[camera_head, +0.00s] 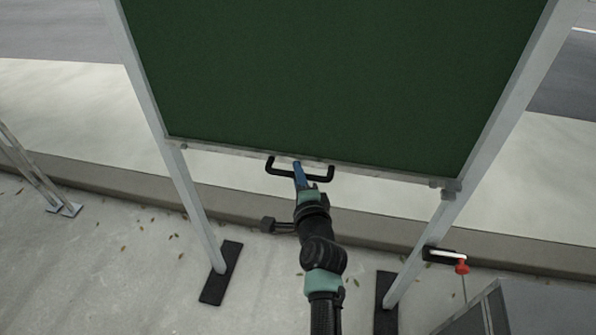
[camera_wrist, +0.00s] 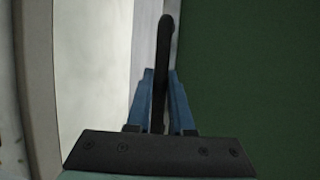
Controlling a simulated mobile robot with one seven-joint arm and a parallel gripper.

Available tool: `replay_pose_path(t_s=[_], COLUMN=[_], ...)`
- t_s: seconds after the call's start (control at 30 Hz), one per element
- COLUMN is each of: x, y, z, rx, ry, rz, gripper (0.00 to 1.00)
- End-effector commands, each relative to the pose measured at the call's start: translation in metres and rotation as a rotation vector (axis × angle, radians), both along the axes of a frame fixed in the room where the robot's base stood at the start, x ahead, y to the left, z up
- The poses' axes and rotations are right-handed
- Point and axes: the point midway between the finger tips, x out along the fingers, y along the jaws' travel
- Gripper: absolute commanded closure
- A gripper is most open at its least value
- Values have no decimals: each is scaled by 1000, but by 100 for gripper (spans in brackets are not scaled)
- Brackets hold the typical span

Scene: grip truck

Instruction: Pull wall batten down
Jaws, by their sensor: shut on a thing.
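The wall batten is a pale bar (camera_head: 226,149) along the bottom edge of a large dark green panel (camera_head: 330,70) in the head view. A black U-shaped handle (camera_head: 279,169) is fixed at the middle of this edge. My gripper (camera_head: 298,169) reaches up to the handle and its blue fingers are shut on it. In the wrist view, the black handle bar (camera_wrist: 165,50) runs between the two blue fingers (camera_wrist: 161,95). The green panel fills the right side of that view. The exact finger contact is partly hidden.
Two pale posts flank the panel, the left post (camera_head: 192,205) and the right post (camera_head: 425,240), standing on black feet. A grey box (camera_head: 530,312) is at the lower right near a red-topped pin (camera_head: 462,267). A kerb runs behind. Open pavement lies lower left.

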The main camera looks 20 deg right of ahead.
Motion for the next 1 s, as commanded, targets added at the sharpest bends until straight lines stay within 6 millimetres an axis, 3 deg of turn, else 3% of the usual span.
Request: replay_pose_path(t_s=[0.03,0.6,0.8,1.0], x=[0,0,0,0], y=[1,0,0,0], z=[-29,-175,-216,-245], rx=[1,1,1,1], ry=[4,4,3,3], rz=[1,1,1,1], gripper=[100,100,100,100])
